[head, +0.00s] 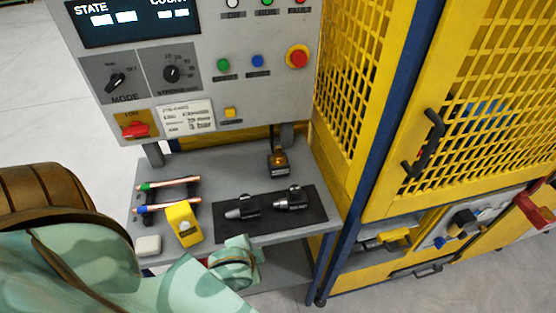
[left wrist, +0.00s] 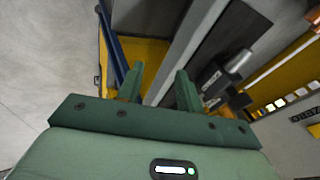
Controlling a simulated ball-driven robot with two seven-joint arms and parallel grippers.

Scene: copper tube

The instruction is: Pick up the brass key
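I cannot clearly make out a brass key. A small brass-coloured and black item (head: 278,160) stands at the back of the grey shelf (head: 240,178), below the control panel; it is too small to tell whether it is the key. My left gripper (head: 236,262) is at the front edge of the shelf, seen from behind, with its fingers mostly hidden in the head view. In the left wrist view its two green fingers (left wrist: 158,90) are apart with nothing between them. The shelf edge and part of a tool lie beyond them. My right gripper is not in view.
Two copper tubes (head: 168,185) with green and blue marks lie at the shelf's left. A yellow tool (head: 183,224) and a white block (head: 148,245) are in front. A black mat (head: 272,222) holds two dark tools. A yellow mesh cage (head: 470,130) stands right.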

